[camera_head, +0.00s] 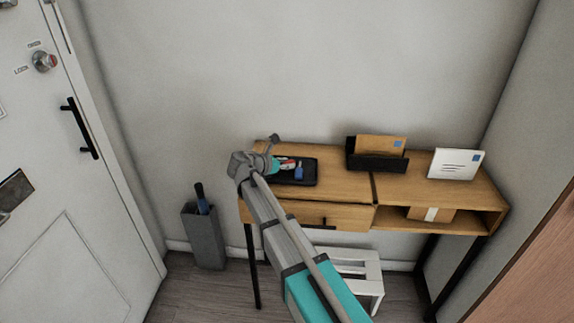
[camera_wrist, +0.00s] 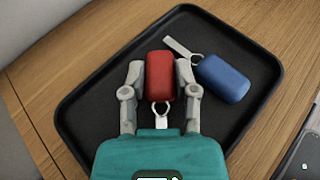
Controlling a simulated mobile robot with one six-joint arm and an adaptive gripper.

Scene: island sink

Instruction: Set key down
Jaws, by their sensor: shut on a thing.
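A red key fob (camera_wrist: 160,77) with a metal ring is between the two fingers of my gripper (camera_wrist: 160,80) in the wrist view. My gripper is shut on it, over the black tray (camera_wrist: 95,105). Whether the red fob touches the tray floor I cannot tell. A blue key fob (camera_wrist: 223,78) with a ring and tag lies in the tray, just right of my gripper. In the head view, my gripper (camera_head: 279,165) reaches over the tray (camera_head: 308,177) at the left end of the wooden desk, and the blue fob (camera_head: 299,173) shows beside it.
The wooden desk (camera_head: 345,187) has a black letter holder (camera_head: 375,162) with an envelope and a white card (camera_head: 456,164) to the right. A dark flat object (camera_wrist: 300,150) lies right of the tray. A grey umbrella bin (camera_head: 204,237) and white stool (camera_head: 360,272) stand below.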

